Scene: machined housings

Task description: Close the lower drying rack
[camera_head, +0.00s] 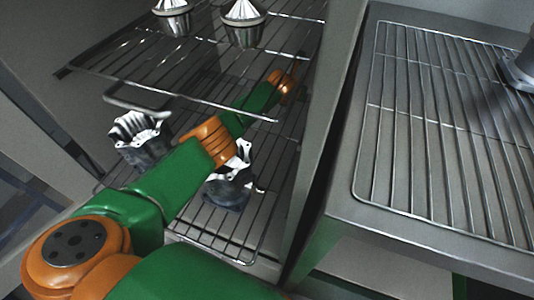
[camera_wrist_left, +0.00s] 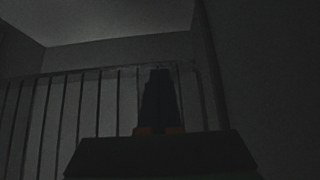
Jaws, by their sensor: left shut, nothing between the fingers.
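The lower drying rack (camera_head: 232,238) is a wire shelf inside the metal cabinet in the head view, partly hidden by my left arm. Two dark housings with jagged bright tops stand on it, one at the left (camera_head: 140,145) and one at the right (camera_head: 230,188), partly covered by the arm. My green and orange left arm reaches deep into the cabinet, below the upper rack (camera_head: 150,68). In the dark left wrist view, my left gripper (camera_wrist_left: 160,98) is shut and empty, with upright wire bars (camera_wrist_left: 80,105) beyond it. My right gripper is in no view.
Two silvery housings stand on the upper rack, at the left (camera_head: 173,18) and the right (camera_head: 243,25). A cabinet post (camera_head: 320,130) divides the cabinet from a metal table (camera_head: 430,235) with a wire grid (camera_head: 430,130). A grey metal part (camera_head: 518,70) sits at the grid's right.

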